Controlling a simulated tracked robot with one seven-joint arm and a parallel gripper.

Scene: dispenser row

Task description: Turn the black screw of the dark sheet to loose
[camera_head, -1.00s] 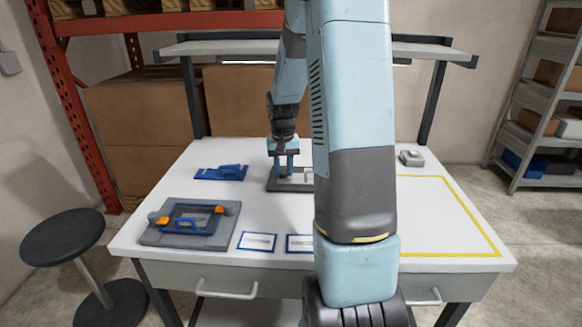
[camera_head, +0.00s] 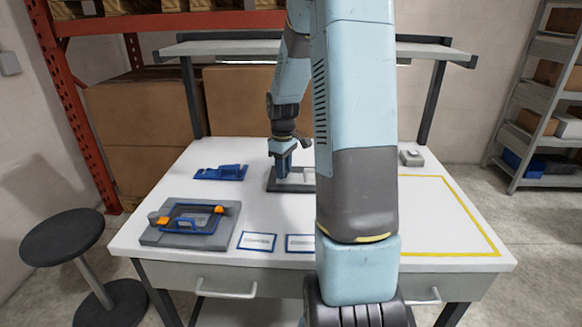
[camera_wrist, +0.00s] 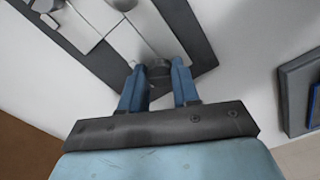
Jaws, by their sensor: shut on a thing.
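The dark sheet (camera_head: 274,186) lies flat on the white table in the head view, partly hidden behind my arm. In the wrist view the dark sheet (camera_wrist: 187,22) runs diagonally, with pale plates (camera_wrist: 84,27) on it. The black screw (camera_wrist: 158,71) stands near the sheet's edge, between my fingertips. My gripper (camera_wrist: 158,72) is shut on the black screw, with one blue finger on each side. In the head view my gripper (camera_head: 283,174) points down at the sheet's left part. The screw is hidden there.
A grey fixture (camera_head: 160,236) with a blue handle and orange clamps sits front left. A blue bracket (camera_head: 221,173) lies left of the sheet. Blue-framed cards (camera_head: 257,242) lie in front. A small grey box (camera_head: 411,158) stands back right. The yellow-outlined area (camera_head: 440,215) is clear.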

